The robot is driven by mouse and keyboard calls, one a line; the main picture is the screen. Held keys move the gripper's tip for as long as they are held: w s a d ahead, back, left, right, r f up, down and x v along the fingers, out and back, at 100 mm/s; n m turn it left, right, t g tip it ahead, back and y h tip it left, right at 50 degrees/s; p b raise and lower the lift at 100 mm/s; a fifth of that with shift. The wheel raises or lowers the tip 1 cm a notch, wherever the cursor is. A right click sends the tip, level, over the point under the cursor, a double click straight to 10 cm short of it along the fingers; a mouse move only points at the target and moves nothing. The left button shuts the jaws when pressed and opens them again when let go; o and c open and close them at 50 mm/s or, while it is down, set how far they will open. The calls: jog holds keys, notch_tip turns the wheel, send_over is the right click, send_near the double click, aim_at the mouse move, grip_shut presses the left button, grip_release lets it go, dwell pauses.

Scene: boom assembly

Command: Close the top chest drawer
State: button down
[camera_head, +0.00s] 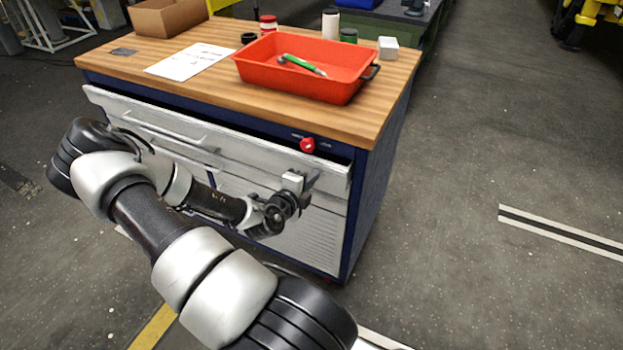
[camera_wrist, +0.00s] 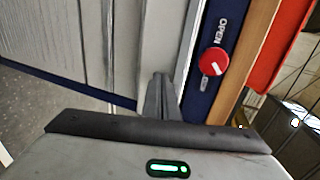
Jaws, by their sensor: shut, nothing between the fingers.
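The top drawer (camera_head: 250,150) of the chest has a worn light-grey front with a long bar handle (camera_head: 165,130). It stands out a little from the blue frame, with a dark gap along its upper edge. My gripper (camera_head: 312,178) is shut and empty, at the right part of the drawer front. In the wrist view the closed fingers (camera_wrist: 160,92) point at the grey drawer front (camera_wrist: 158,40). I cannot tell whether the fingertips touch it. My arm hides part of the drawer fronts in the head view.
A red knob (camera_head: 307,145), also in the wrist view (camera_wrist: 215,62), is on the blue frame above the drawer, beside the word OPEN. The wooden top (camera_head: 215,110) holds a red tray (camera_head: 262,75), a paper (camera_head: 190,62) and several containers. Floor on the right is clear.

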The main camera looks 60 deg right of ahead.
aim_at(318, 168)
jog(key=b+x, duration=0.3)
jog(key=x, duration=0.1)
jog(key=shift+d+r, duration=0.15)
jog(key=shift+r, duration=0.2)
jog(key=shift+d+r, duration=0.15)
jog(key=shift+d, duration=0.2)
jog(key=shift+r, duration=0.35)
jog(key=shift+d, duration=0.1)
jog(key=shift+b, duration=0.3)
